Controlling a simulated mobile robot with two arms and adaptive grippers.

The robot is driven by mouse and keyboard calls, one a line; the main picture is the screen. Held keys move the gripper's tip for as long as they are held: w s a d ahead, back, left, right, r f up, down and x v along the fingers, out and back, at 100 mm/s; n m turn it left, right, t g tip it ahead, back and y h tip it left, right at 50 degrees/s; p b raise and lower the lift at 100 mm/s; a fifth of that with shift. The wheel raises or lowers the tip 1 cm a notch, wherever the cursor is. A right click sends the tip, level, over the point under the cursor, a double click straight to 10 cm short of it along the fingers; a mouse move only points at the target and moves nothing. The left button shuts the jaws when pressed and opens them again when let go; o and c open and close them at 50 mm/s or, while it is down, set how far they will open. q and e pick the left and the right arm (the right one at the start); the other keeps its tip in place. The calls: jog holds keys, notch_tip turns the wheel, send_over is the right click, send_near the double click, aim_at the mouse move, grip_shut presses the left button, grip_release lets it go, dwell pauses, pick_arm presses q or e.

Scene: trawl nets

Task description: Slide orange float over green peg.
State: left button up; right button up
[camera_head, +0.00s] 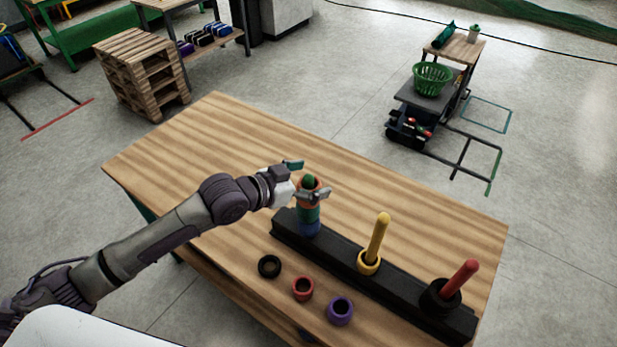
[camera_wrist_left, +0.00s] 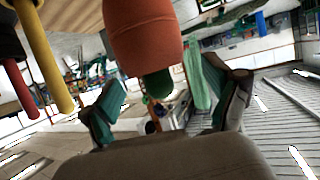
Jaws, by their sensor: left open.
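The orange float (camera_head: 309,211) sits around the green peg (camera_head: 310,181), on top of a green ring (camera_head: 308,218) and a blue ring (camera_head: 309,230). The green tip of the peg sticks out above it. In the left wrist view, which looks upside down, the orange float (camera_wrist_left: 146,40) fills the top middle and the peg tip (camera_wrist_left: 157,83) pokes out of its end. My left gripper (camera_head: 304,183) is open around the peg's top. Its fingers stand apart on either side in the wrist view (camera_wrist_left: 165,105). My right gripper is not in view.
A yellow peg (camera_head: 377,238) and a red peg (camera_head: 460,278) stand on the same black base (camera_head: 330,252), each with a ring low down. Loose black (camera_head: 269,266), red (camera_head: 303,288) and purple (camera_head: 340,311) rings lie in front. The back left of the table (camera_head: 215,135) is clear.

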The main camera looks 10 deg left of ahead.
pick_arm(q)
jog(key=v, duration=1.2)
jog(key=shift+f, duration=0.1)
dwell(0.5)
